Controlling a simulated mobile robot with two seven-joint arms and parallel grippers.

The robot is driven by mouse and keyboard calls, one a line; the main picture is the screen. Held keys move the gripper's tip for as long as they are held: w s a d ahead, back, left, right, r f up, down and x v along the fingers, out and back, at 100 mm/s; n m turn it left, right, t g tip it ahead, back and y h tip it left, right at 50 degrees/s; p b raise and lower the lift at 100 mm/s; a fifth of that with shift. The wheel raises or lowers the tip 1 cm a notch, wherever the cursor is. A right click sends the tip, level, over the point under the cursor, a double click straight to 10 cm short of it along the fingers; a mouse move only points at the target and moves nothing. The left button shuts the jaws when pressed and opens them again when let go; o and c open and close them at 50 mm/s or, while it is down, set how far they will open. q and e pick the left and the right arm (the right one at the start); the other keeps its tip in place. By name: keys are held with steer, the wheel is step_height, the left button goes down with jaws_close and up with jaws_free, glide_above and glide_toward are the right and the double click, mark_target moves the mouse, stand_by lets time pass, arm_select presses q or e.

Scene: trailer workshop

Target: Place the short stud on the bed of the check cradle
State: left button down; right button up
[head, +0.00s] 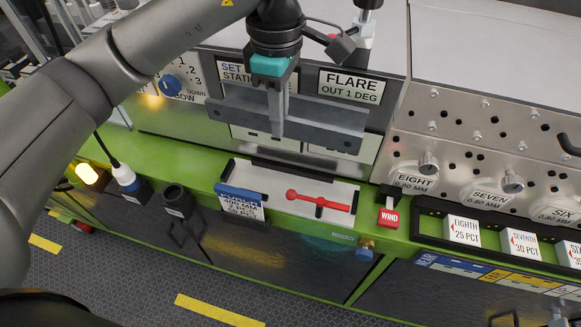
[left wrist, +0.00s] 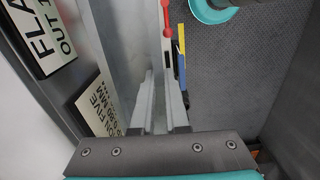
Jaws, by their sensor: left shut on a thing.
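My left gripper (head: 276,136) reaches down from the top of the head view, in front of the flare station's panel. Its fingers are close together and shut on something. In the left wrist view the fingers (left wrist: 160,100) stand nearly parallel. What they grip is too hidden to make out, and I see no short stud lying elsewhere. A white plate with black end pieces (head: 275,184) and a red pointer (head: 335,206) sits on the green bench below; it looks like the check cradle. The gripper is above and apart from it. My right gripper is not in view.
A blue-edged label (head: 240,198) fronts the white plate. A red block (head: 388,218) and a black rack of white boxes (head: 462,231) stand to the right. The front bench edge is close.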

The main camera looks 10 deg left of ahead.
mark_target(283, 197)
arm_select(q)
steer(key=shift+w+f, duration=0.1)
steer(key=shift+f, duration=0.05)
step_height(283, 197, down, 20)
steer(key=shift+r, duration=0.2)
stand_by(0.3)
steer(key=shift+f, duration=0.15)
steer(key=c, duration=0.9)
jaws_free()
step_height(283, 197, up, 12)
steer(key=shift+r, duration=0.2)
